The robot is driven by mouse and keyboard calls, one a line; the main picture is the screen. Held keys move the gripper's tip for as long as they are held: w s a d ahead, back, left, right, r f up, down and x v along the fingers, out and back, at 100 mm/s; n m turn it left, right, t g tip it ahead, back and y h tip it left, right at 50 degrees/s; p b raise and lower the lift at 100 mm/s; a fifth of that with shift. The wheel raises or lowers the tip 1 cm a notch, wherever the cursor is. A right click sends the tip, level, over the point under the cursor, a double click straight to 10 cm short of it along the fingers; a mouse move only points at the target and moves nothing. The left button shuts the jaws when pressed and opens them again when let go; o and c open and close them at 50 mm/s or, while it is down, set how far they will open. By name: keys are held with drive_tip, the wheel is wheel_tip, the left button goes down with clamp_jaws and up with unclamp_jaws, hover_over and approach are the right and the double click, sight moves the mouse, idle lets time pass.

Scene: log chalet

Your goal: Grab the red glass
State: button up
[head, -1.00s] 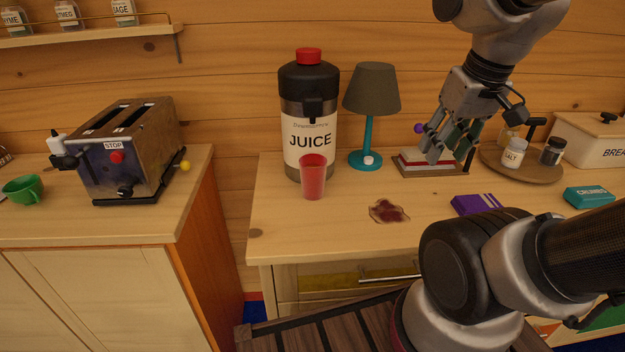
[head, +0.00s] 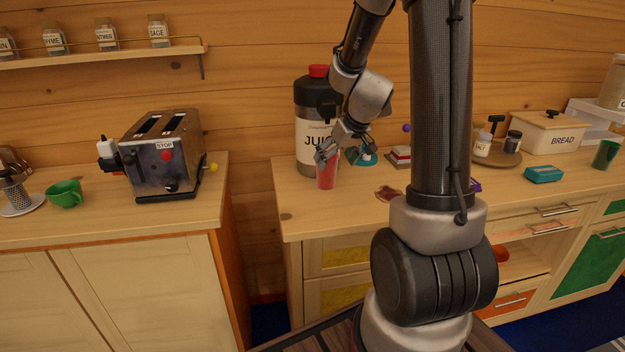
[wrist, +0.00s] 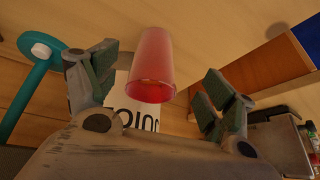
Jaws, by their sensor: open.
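The red glass (head: 327,176) stands upright on the wooden counter, in front of the juice dispenser (head: 308,118). In the head view its upper part is partly hidden by my gripper (head: 340,155). In the wrist view the red glass (wrist: 152,66) shows large, between and beyond the two fingers of my gripper (wrist: 158,95). The fingers are spread apart and nothing is held. The glass appears closer to the left finger than to the right one. I cannot tell whether any finger touches it.
A teal lamp base (head: 364,158) is just right of the glass, partly hidden by my arm. A dark red stain (head: 388,193) lies on the counter. The toaster (head: 163,155) and green cup (head: 64,194) stand on the separate left counter, across a gap.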

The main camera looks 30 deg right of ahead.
sight(327, 171)
drive_tip(key=shift+n, duration=0.6)
drive_tip(key=x, duration=0.5)
drive_tip(key=w+x, duration=0.1)
drive_tip(key=x, duration=0.2)
drive_tip(key=shift+s+d+r, duration=0.1)
drive_tip(key=shift+d+r, duration=0.1)
drive_tip(key=shift+d, duration=0.15)
drive_tip(key=c, duration=1.4)
